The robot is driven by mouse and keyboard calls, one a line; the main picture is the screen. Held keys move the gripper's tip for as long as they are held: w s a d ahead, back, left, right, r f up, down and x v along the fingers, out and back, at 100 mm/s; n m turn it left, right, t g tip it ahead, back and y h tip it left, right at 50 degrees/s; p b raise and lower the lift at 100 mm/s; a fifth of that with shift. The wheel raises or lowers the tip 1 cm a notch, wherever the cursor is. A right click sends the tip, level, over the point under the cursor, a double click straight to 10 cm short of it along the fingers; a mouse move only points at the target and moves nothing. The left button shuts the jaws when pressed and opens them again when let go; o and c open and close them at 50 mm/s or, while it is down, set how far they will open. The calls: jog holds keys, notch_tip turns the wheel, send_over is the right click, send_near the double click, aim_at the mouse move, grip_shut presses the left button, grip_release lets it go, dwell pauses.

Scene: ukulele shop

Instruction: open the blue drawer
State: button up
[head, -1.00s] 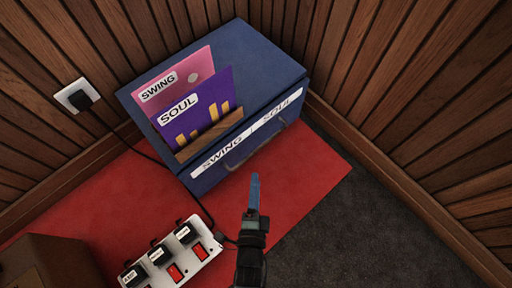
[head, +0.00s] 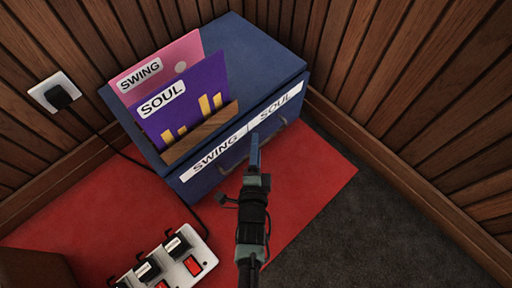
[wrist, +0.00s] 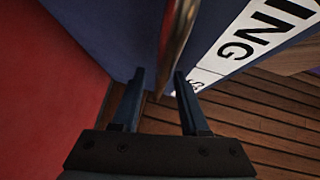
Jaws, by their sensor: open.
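The blue drawer (head: 208,187) is the front of a blue cabinet (head: 262,50) in the wall corner, with a white strip reading SWING and SOUL along its top edge. It looks shut. Its metal bar handle is partly hidden behind my gripper (head: 254,150) in the head view. In the wrist view the handle (wrist: 178,40) runs down toward the space between the two fingers of my gripper (wrist: 158,82). The fingers are apart, with the handle's lower end near and between their tips. I cannot tell whether either finger touches it.
Pink SWING and purple SOUL sleeves (head: 190,100) stand in a wooden holder on the cabinet. A pedal board (head: 170,262) and a brown box (head: 35,268) are at the lower left. A cable runs from the wall socket (head: 55,92).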

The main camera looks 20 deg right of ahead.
grip_shut()
dwell(1.4)
